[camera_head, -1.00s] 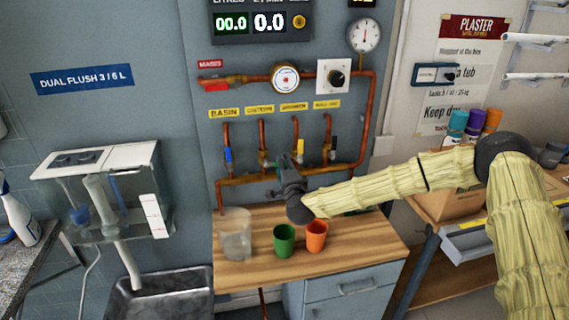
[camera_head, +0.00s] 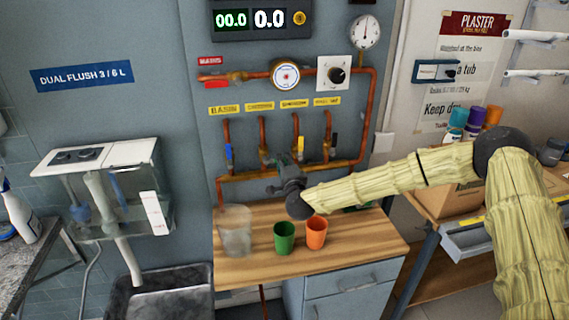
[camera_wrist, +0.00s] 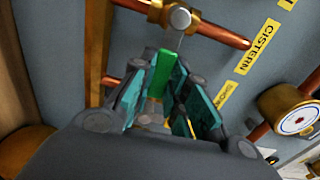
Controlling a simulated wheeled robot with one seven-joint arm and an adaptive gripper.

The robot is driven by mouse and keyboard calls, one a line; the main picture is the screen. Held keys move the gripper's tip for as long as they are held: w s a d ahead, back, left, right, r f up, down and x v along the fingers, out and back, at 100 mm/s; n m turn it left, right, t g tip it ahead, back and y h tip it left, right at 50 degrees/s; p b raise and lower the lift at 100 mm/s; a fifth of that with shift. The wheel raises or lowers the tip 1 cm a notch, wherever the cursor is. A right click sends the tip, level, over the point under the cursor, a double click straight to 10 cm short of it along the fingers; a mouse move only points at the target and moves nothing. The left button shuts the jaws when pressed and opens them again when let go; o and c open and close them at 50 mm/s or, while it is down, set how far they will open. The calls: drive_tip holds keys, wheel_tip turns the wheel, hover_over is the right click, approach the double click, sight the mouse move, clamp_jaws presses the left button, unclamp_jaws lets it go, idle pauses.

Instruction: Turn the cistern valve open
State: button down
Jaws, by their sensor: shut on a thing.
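The cistern valve is on the second copper pipe from the left, under a yellow label. In the wrist view its brass body (camera_wrist: 178,18) is at the top, with the CISTERN label (camera_wrist: 258,46) to its right. Its green lever (camera_wrist: 161,72) reaches from the body down between the teal finger pads, at an angle across the pipe. My gripper (camera_wrist: 165,95) is shut on this lever; it also shows in the head view (camera_head: 284,178), low in front of the valves. The lever is mostly hidden there, and its exact turn cannot be read.
A clear jug (camera_head: 235,231), green cup (camera_head: 284,238) and orange cup (camera_head: 316,232) stand on the wooden bench (camera_head: 350,257) below. A cistern (camera_head: 100,190) hangs at left.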

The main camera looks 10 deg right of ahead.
drive_tip(key=a+r+n+b, duration=0.5)
drive_tip(key=n, duration=1.1)
drive_tip(key=shift+s+r+b, duration=0.15)
drive_tip(key=shift+b, duration=0.2)
idle(0.5)
drive_tip(key=c, duration=1.4)
unclamp_jaws()
drive_tip(key=shift+r, duration=0.1)
